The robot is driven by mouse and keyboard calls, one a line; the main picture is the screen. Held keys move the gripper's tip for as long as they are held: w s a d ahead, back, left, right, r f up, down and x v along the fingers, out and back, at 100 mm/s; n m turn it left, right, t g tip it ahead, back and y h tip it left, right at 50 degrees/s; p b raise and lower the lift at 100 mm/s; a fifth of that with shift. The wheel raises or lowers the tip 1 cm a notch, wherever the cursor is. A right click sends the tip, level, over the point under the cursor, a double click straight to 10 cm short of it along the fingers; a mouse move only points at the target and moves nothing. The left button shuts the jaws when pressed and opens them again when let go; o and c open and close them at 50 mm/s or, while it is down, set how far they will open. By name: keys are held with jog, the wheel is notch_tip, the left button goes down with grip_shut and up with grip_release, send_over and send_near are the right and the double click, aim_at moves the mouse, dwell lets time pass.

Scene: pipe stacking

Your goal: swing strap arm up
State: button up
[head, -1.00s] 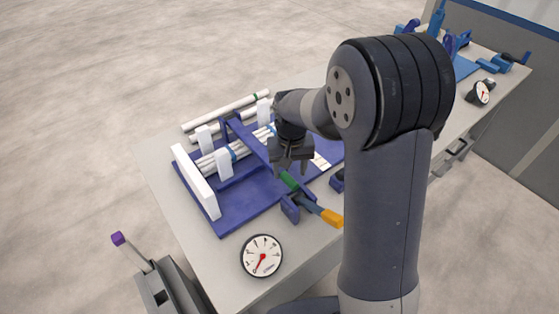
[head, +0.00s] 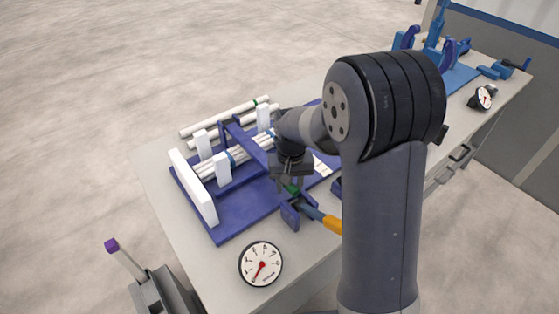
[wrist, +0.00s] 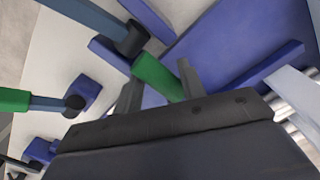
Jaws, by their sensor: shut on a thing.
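The strap arm (head: 250,147) is a blue bar that runs slantwise over the bundle of white pipes (head: 211,168) in the blue fixture (head: 235,213). Its green grip (head: 292,189) is at the near end. My gripper (head: 289,182) points down at this grip, which is partly hidden in the head view. In the wrist view the green grip (wrist: 158,77) sits between the two fingers of my gripper (wrist: 160,78), which is shut on it. A blue bar (wrist: 258,75) extends to the right there.
A blue latch with an orange handle (head: 332,223) sits close beside the grip. White posts (head: 222,168) and a white end wall (head: 195,188) stand on the fixture. A round gauge (head: 261,264) lies near the table's front edge. Loose pipes (head: 225,117) lie behind.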

jog(key=r+p, duration=0.2)
jog(key=r, duration=0.1)
jog(key=r+p, duration=0.2)
jog(key=r, duration=0.1)
jog(key=w+r+p, duration=0.1)
jog(key=r+p, duration=0.1)
jog(key=shift+a+r+p, duration=0.35)
jog(key=shift+r, duration=0.05)
jog(key=shift+f, duration=0.1)
notch_tip(320, 180, up, 8)
jog(key=w+a+p, duration=0.1)
jog(key=w+p, duration=0.1)
jog(key=p, duration=0.4)
jog(key=shift+w+a, duration=0.35)
jog(key=shift+a, duration=0.05)
jog(key=w+a+r, duration=0.3)
jog(key=w+r, duration=0.1)
jog(key=r, duration=0.2)
jog(key=shift+w+r, duration=0.15)
jog(key=shift+r, duration=0.2)
